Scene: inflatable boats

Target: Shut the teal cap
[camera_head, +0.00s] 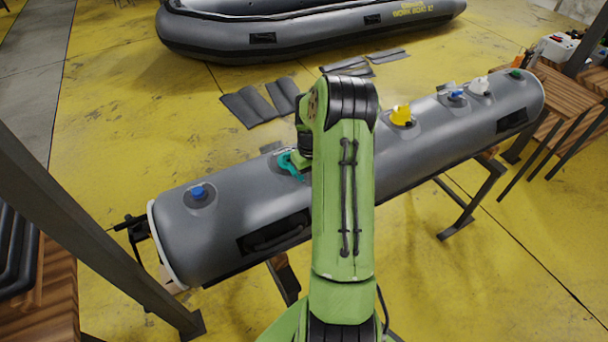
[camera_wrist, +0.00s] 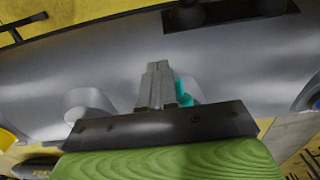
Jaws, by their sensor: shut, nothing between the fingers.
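The teal cap (camera_head: 287,162) is on top of the long grey inflatable tube (camera_head: 250,200), left of my arm in the head view. A curved teal part shows there, and the rest is hidden by my arm. In the wrist view the teal cap (camera_wrist: 184,93) shows as a sliver just right of my gripper (camera_wrist: 157,66), partly covered by the fingers and the gripper body. My gripper is shut and empty, with its fingers close beside the teal. I cannot tell whether they touch it, nor how far the cap stands open.
On the same tube are a blue cap (camera_head: 198,192) at the left, and yellow (camera_head: 402,116), blue (camera_head: 456,95), white (camera_head: 480,86) and green (camera_head: 516,73) caps at the right. A dark handle (camera_head: 273,235) is on its side. A grey boat (camera_head: 300,35) lies behind.

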